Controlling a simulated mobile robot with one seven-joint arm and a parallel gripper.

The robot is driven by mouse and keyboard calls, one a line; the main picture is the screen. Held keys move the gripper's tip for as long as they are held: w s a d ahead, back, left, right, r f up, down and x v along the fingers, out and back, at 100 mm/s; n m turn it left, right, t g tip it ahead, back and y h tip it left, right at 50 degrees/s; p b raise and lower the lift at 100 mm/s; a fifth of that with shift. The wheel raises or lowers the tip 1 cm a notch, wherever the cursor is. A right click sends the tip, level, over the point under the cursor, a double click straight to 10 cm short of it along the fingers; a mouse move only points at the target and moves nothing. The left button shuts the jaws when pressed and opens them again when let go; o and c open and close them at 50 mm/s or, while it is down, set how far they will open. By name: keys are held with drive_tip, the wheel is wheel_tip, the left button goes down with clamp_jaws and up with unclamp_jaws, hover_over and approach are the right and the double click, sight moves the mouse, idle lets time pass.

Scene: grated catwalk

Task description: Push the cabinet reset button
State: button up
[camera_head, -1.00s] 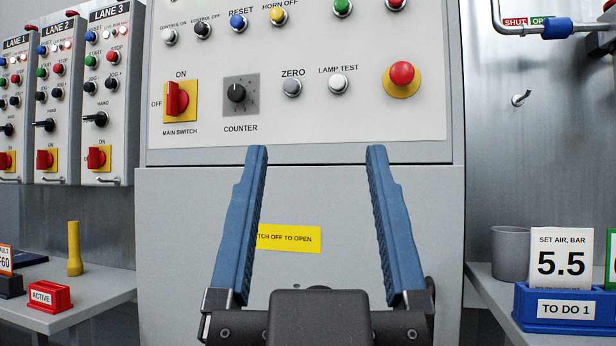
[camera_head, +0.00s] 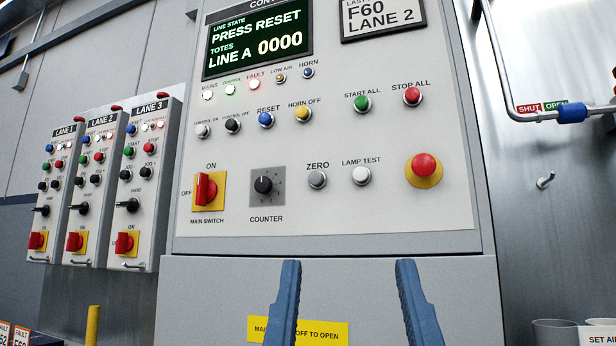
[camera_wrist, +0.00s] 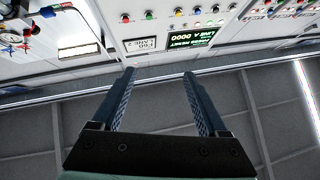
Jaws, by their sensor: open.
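The cabinet's reset button is a blue round button (camera_head: 265,120) under the label RESET on the light grey control cabinet (camera_head: 330,242). It sits between the black control-off button (camera_head: 233,125) and the yellow horn-off button (camera_head: 302,114). Above it a display (camera_head: 258,40) reads PRESS RESET and LINE A 0000. My gripper (camera_head: 346,264) is open and empty, its two blue fingers below the button panel. In the wrist view the gripper (camera_wrist: 158,72) is open, and the cabinet appears upside down beyond it.
A red emergency stop (camera_head: 424,168) sticks out at the panel's right. The main switch (camera_head: 206,191) and counter knob (camera_head: 264,186) are below the reset button. Three lane boxes (camera_head: 130,200) hang at left. A pipe (camera_head: 505,75) runs down the right wall.

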clamp_jaws()
idle(1.5)
